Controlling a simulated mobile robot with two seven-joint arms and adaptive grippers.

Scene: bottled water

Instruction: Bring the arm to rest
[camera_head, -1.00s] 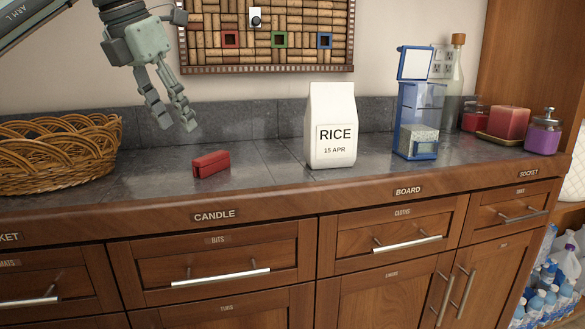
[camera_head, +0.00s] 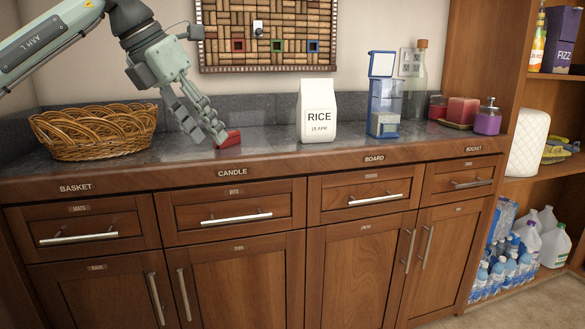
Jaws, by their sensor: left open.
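My left gripper (camera_head: 207,134) hangs above the counter on the left, fingers pointing down and to the right, apart and empty. In this view its fingertips overlap the left end of a small red block (camera_head: 229,139) on the counter; I cannot tell whether they touch it. My left arm (camera_head: 57,47) comes in from the upper left. My right gripper is not in view.
A wicker basket (camera_head: 92,147) stands left on the counter (camera_head: 262,139). Bottled water (camera_head: 497,275) is on the low right shelf.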

